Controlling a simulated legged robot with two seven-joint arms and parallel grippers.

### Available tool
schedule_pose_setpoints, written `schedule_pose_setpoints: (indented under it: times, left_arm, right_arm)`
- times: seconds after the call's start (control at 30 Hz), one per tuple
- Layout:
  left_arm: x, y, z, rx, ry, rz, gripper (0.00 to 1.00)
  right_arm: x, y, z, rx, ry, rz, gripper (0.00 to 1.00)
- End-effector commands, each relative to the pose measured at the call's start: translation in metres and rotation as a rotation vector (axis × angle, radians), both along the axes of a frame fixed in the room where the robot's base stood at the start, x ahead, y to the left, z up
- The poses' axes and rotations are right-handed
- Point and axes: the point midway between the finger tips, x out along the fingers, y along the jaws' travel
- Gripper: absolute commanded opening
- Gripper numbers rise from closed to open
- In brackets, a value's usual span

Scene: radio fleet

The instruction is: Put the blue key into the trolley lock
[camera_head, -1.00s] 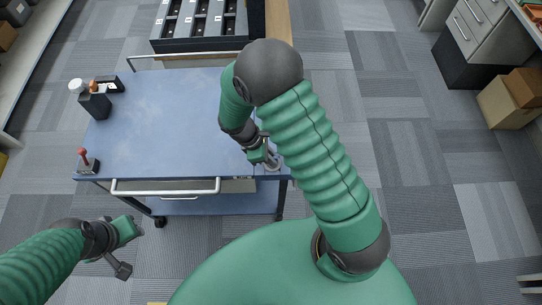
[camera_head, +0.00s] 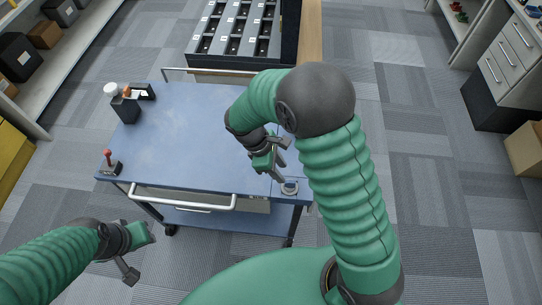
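A small round grey fitting (camera_head: 289,187), which may be the lock, sits on the near right corner of the blue trolley top (camera_head: 185,130). My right gripper (camera_head: 276,166) is over the trolley's right side, just behind and left of this fitting and apart from it. Its fingers are small and partly overlap, so I cannot tell whether it is open or holds anything. I cannot make out a blue key. My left gripper (camera_head: 141,254) is in front of the trolley's left side, with its fingers spread apart and empty.
A red-knobbed device (camera_head: 111,164) stands on the trolley's near left corner. A black holder (camera_head: 125,108) with small items stands at the far left. A rail handle (camera_head: 182,203) runs along the front. A dark compartment rack (camera_head: 240,35) stands behind.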

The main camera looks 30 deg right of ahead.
Motion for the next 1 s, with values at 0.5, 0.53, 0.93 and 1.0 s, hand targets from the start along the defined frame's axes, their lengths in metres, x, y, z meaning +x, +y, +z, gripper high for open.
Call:
schedule_pose_setpoints:
  times: [0.5,0.53,0.93,1.0]
  left_arm:
    - [0.0,0.0,0.002,0.0,0.0,0.0,0.36]
    - [0.0,0.0,0.002,0.0,0.0,0.0,0.36]
    - [0.0,0.0,0.002,0.0,0.0,0.0,0.36]
    - [0.0,0.0,0.002,0.0,0.0,0.0,0.36]
  right_arm:
    - [0.017,0.028,0.076,0.0,0.002,0.001,0.37]
    - [0.017,0.028,0.075,0.0,0.002,0.001,0.37]
    - [0.017,0.028,0.075,0.0,0.001,0.0,0.37]
    - [0.013,0.027,0.075,0.015,-0.027,-0.037,0.37]
